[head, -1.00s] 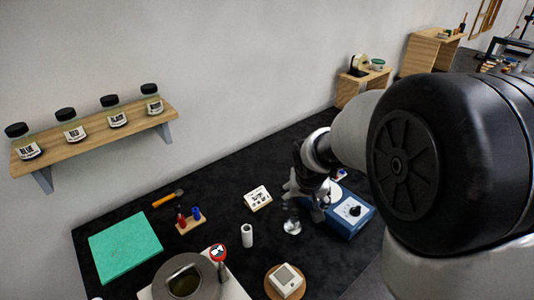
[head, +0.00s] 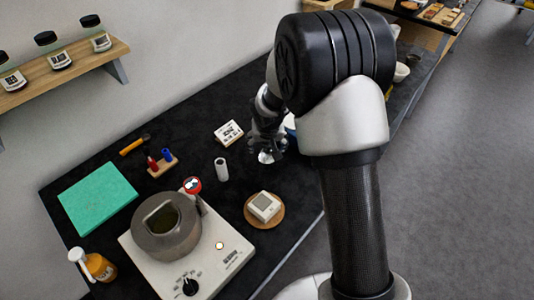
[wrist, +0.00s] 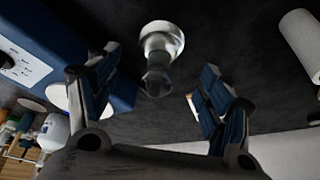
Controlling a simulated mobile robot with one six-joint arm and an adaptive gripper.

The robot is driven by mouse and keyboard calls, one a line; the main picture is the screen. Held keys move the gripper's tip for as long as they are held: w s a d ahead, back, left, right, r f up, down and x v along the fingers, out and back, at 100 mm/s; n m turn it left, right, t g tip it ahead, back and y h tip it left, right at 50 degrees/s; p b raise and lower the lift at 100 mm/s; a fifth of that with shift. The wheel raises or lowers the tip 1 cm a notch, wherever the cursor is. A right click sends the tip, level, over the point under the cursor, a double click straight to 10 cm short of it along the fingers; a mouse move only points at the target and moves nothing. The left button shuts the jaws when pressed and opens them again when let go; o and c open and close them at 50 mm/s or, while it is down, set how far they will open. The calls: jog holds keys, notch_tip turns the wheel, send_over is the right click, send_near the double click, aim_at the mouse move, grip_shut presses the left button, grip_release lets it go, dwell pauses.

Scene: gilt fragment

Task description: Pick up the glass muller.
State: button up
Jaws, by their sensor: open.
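The glass muller (head: 265,157) stands on the dark tabletop, partly hidden by my gripper (head: 268,138) in the head view. In the wrist view the muller (wrist: 161,40) shows a pale round foot and a clear, dark-looking handle pointing toward my gripper (wrist: 157,68). My gripper is open, with one finger on each side of the muller's handle end. I see gaps between the handle and both fingers, so nothing is held.
A white cylinder (head: 221,169) stands left of the muller. A square device (head: 263,206) on a round wooden board is in front. A blue-sided device (wrist: 55,50) is close beside the left finger in the wrist view.

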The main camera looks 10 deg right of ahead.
aim_at(267, 150)
jog(key=b+x, duration=0.1)
jog(key=x, duration=0.4)
jog(key=shift+s+f+b, duration=0.1)
jog(key=shift+f+b, duration=0.05)
jog(key=shift+b, duration=0.25)
jog(key=shift+c, duration=0.4)
jog(key=c, duration=1.3)
